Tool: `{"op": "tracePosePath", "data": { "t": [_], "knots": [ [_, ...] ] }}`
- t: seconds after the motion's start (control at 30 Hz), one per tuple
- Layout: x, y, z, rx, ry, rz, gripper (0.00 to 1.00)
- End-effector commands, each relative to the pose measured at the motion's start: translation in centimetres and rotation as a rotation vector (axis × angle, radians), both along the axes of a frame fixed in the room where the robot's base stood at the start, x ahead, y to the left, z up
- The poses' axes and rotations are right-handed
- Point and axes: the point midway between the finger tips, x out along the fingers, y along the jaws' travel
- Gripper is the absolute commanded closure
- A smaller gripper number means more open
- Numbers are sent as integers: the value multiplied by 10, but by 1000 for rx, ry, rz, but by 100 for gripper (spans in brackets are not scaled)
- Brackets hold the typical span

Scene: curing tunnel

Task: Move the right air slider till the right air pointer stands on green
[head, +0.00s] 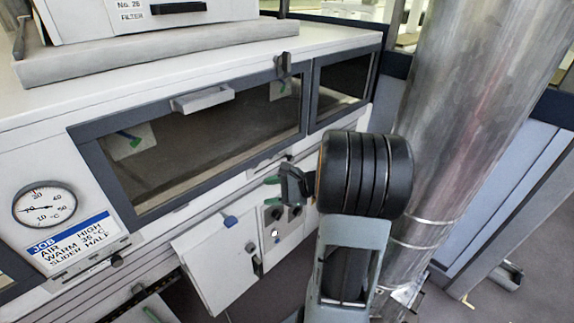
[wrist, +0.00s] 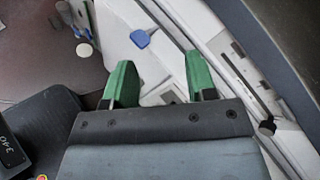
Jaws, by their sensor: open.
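The right air slider appears to be the short slot (head: 268,160) in the white front rail below the window, with a small dark knob (head: 290,157) at its right end. In the wrist view a dark knob (wrist: 266,127) stands by a pale slotted plate (wrist: 237,65), right of my fingers. A white plate with a green mark (head: 283,88) behind the right part of the window may be the right air dial; its pointer is too small to read. My gripper (head: 272,190) is open and empty, just below the rail. Its green fingers (wrist: 160,85) are apart from the knob.
A white door (head: 215,265) with a blue knob (head: 230,222) hangs below the rail, beside a small control panel (head: 283,228). A large metal duct (head: 470,110) rises at right. A round gauge (head: 45,204) and job sign (head: 70,242) are at left.

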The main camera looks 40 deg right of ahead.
Motion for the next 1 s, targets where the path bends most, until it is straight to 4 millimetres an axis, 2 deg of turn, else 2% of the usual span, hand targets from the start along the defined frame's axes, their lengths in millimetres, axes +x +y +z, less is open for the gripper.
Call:
{"op": "tracePosePath", "data": {
  "t": [0.03,0.2,0.3,0.4,0.57,0.77,1.0],
  "knots": [
    [7,-32,-12,108,-10,-132,48],
    [13,-118,-27,371,-87,-469,48],
    [9,-152,-34,459,-129,-594,48],
    [7,-171,-38,507,-157,-666,48],
    [25,-173,-39,525,-171,-702,48],
    [67,-159,-40,516,-168,-700,48],
    [108,-156,-40,517,-169,-700,48]
  ]
}}
